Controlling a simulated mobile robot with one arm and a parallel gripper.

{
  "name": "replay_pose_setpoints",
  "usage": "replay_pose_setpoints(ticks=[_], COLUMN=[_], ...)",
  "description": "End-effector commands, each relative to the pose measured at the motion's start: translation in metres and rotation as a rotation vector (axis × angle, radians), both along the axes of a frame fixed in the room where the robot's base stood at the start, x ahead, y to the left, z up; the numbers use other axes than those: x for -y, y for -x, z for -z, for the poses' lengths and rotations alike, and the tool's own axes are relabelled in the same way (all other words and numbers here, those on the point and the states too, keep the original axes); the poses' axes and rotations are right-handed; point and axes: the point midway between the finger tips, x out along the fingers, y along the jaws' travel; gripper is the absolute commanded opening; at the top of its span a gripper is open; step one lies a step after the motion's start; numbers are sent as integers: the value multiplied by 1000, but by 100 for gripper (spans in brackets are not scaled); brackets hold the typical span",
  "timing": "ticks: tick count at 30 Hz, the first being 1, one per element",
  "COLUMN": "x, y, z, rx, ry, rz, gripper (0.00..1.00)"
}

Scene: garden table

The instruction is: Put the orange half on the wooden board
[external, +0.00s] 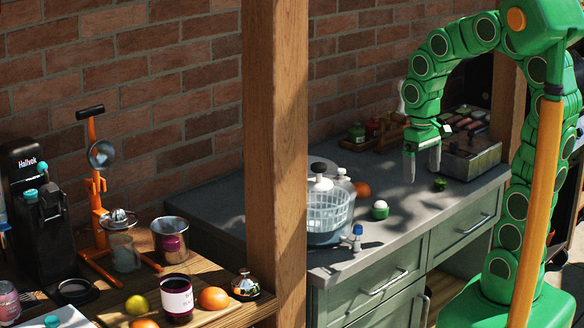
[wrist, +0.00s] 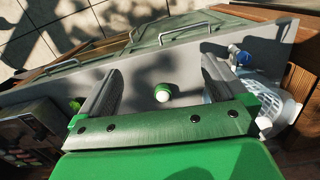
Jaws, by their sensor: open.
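My gripper (external: 422,172) is open and empty above the grey counter; its two fingers also show in the wrist view (wrist: 161,68). Another orange (external: 213,298) sits on what looks like a pale wooden board (external: 240,309) on the left table, beside a dark jar. A third orange (external: 143,323) is cut off by the bottom edge. No clear cut face shows. No orange shows in the wrist view.
A white-and-green round item (external: 380,209) lies between my fingers in the wrist view (wrist: 162,93). A wooden post (external: 276,150) stands between counter and left table. A metal grill box (external: 470,158) is at right.

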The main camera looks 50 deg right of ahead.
Motion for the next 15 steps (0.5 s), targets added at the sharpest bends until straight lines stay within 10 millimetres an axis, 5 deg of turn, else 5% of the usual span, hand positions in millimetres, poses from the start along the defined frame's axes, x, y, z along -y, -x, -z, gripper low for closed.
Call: replay_pose_setpoints(ticks=[15], x=[40], y=[-131], z=[23], rx=[77], ry=[5], rz=[56], gripper=[99])
